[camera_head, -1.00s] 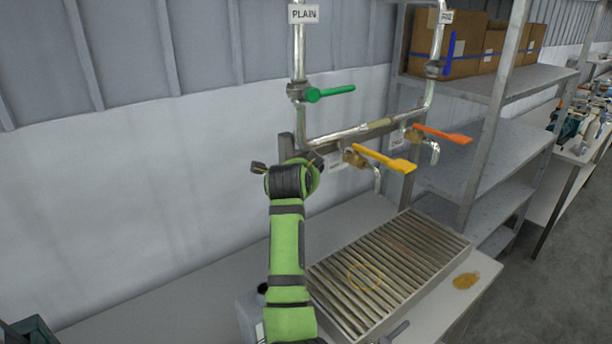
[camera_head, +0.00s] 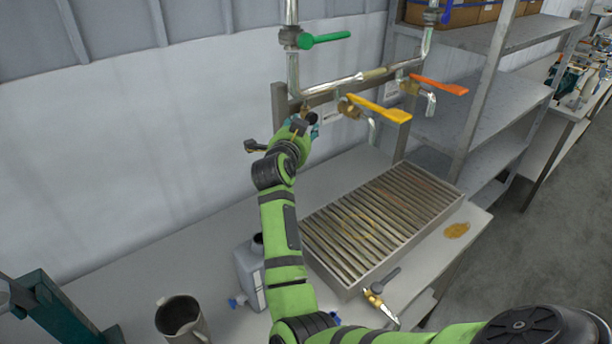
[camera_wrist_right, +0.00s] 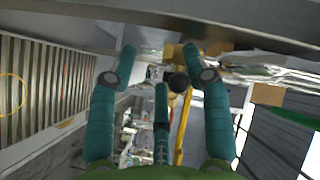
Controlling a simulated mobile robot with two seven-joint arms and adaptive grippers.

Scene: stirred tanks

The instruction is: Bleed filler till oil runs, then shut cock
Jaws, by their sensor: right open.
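A yellow lever (camera_head: 380,108) sits on a brass cock below the cross pipe, with a bent spout (camera_head: 373,130) under it. An orange lever (camera_head: 440,85) sits on a second cock to its right, with its own spout (camera_head: 431,103). A green lever (camera_head: 322,40) sticks out sideways from the left upright pipe. I see no stream from either spout. My right gripper (camera_head: 312,124) is left of the yellow lever's cock, partly hidden by its wrist. In the wrist view, its teal fingers (camera_wrist_right: 160,57) are apart, with the yellow lever (camera_wrist_right: 184,125) beyond them. My left gripper is not in view.
A slatted drip tray (camera_head: 345,288) with a yellow ring marked on it lies below the spouts. A grey can (camera_head: 247,276), a jug (camera_head: 182,318) and a loose brass valve (camera_head: 376,300) stand or lie in front. Shelving is at right.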

